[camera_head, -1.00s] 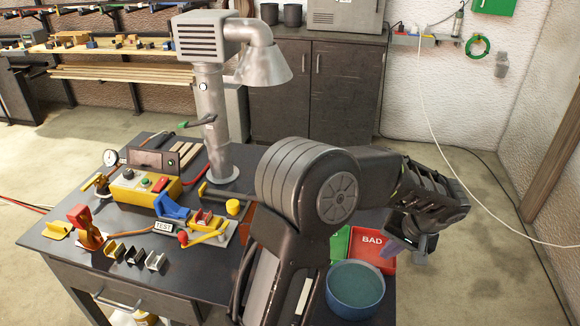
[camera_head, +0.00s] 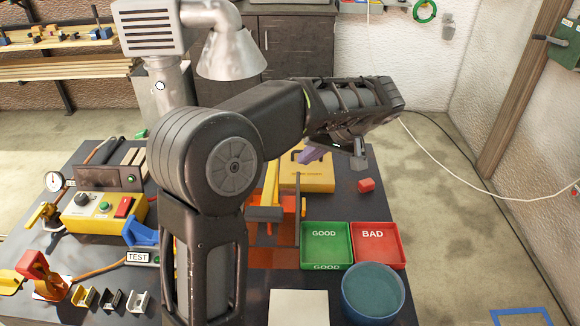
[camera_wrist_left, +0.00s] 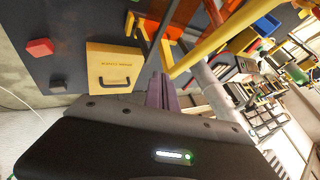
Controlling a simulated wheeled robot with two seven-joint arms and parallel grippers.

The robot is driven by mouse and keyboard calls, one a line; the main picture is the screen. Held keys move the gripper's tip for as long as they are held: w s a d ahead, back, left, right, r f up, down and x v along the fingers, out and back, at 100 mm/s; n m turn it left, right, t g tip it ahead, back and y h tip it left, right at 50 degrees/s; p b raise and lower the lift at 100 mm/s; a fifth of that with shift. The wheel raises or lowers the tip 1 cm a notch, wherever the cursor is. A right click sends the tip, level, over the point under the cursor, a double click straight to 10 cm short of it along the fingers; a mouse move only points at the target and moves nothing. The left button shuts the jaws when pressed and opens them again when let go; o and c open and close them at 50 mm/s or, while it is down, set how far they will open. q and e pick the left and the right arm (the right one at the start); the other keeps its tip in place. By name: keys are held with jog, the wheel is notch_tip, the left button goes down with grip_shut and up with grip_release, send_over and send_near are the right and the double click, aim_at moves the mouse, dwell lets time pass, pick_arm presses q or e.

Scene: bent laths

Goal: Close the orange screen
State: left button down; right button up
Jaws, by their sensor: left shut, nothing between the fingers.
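The orange screen (camera_head: 272,258) appears in the head view as orange-red panels around a frame with upright posts, partly hidden behind my left arm. I cannot tell its exact angle. Orange parts also show at the top of the left wrist view (camera_wrist_left: 160,18), beside a yellow bar, but I cannot tell which belong to the screen. My left gripper (camera_head: 313,155) has purple fingers, shut and empty, above the table beyond the orange parts and near a yellow case. The shut fingers also show in the left wrist view (camera_wrist_left: 160,93). My right gripper is in no view.
The yellow case (camera_head: 308,178) lies behind the screen, with a red block (camera_head: 366,185) to its right. Green GOOD (camera_head: 325,250) and red BAD (camera_head: 388,256) trays and a blue bowl (camera_head: 372,312) stand at the right. A metal extraction hood (camera_head: 228,55) rises behind my arm.

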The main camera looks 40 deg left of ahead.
pick_arm(q)
jog(key=x, duration=0.9)
jog(key=shift+a+f+p, duration=0.2)
jog(key=shift+f+p, duration=0.15)
jog(key=shift+p, duration=0.05)
jog(key=shift+a, duration=0.1)
jog(key=s+a+b, duration=0.7)
jog(key=s+a, duration=0.6)
jog(key=a, duration=0.4)
jog(key=shift+b, duration=0.3)
jog(key=shift+s+a+r, duration=0.1)
jog(key=shift+a, duration=0.05)
